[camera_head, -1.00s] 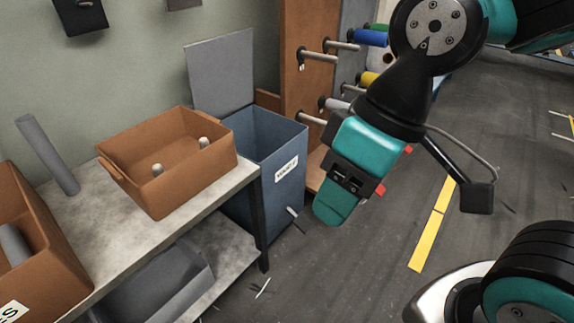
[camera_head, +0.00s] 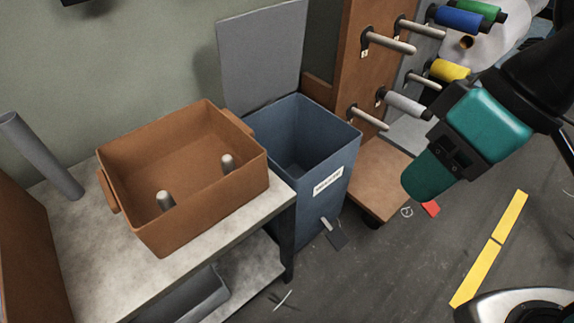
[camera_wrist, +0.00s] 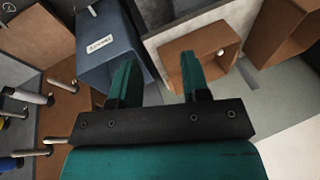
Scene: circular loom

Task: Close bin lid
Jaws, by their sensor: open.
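The bin (camera_head: 318,205) is a blue-grey box with a white label on its front, standing right of the workbench. Its top is open and looks empty as far as I can see. Its flat grey lid (camera_head: 262,55) stands upright at the back edge, against the wall. In the wrist view the bin (camera_wrist: 110,65) shows beyond the left finger, label upside down. My gripper (camera_head: 425,182) is to the right of the bin, apart from it. In the wrist view my gripper (camera_wrist: 157,72) has its two green fingers spread, with nothing between them.
A brown tote (camera_head: 205,205) with two pegs sits on the grey workbench (camera_head: 105,270) left of the bin. A brown rack (camera_head: 368,75) with pegs and colored spools stands right of the bin.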

